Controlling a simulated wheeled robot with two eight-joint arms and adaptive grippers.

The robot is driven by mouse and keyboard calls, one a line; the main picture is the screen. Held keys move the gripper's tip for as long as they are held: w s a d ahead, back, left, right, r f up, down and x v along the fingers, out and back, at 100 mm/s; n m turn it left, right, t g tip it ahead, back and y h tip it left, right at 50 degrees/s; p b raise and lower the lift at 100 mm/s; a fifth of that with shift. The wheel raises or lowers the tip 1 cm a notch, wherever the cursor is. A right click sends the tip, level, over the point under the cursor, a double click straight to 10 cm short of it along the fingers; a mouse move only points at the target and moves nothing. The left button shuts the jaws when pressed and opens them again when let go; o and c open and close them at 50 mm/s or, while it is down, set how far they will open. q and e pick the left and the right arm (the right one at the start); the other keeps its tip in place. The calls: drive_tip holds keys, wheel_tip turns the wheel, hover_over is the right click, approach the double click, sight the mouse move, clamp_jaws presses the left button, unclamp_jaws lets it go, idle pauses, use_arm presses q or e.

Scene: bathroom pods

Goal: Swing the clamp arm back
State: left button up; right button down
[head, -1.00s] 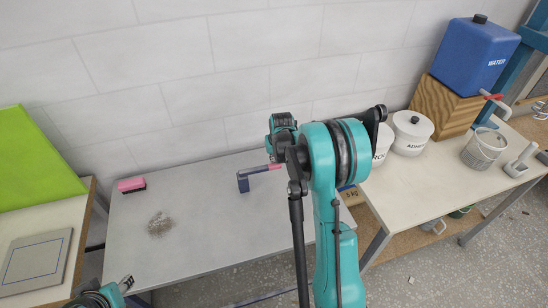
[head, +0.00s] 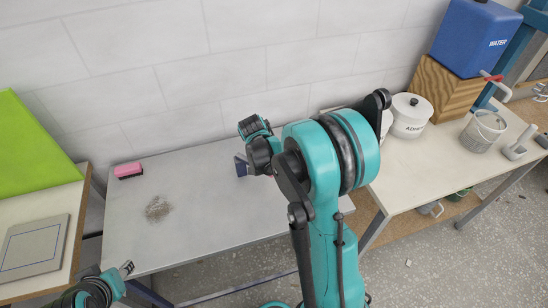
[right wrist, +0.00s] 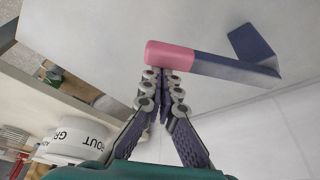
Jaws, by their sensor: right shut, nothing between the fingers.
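The clamp arm is a dark blue bar with a pink end (right wrist: 170,54), seen in the right wrist view. The bar (right wrist: 225,68) runs right to a blue upright (right wrist: 250,42). In the head view only part of the blue piece (head: 241,166) shows on the grey table; my right arm hides the rest. My right gripper (right wrist: 160,76) is shut and empty, its fingertips close beside the pink end; I cannot tell if they touch it. My left gripper (head: 125,269) is low at the left in the head view, its jaws too small to read.
The grey table (head: 200,215) carries a pink brush (head: 128,170) and a brown patch of dirt (head: 158,208). A tiled wall is behind.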

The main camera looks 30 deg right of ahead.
drive_tip(key=s+a+m+g, duration=0.1)
drive_tip(key=a+m, duration=0.4)
drive_tip(key=a, duration=0.3)
drive_tip(key=shift+s+a+g+b, duration=0.3)
drive_tip(key=shift+s+a+b, duration=0.05)
drive_tip(key=shift+s+a, duration=0.05)
drive_tip(key=shift+a+f, duration=0.1)
drive_tip(key=d, duration=0.4)
drive_tip(key=p+v, duration=0.3)
drive_tip(key=v, duration=0.7)
drive_tip(key=shift+h, duration=0.3)
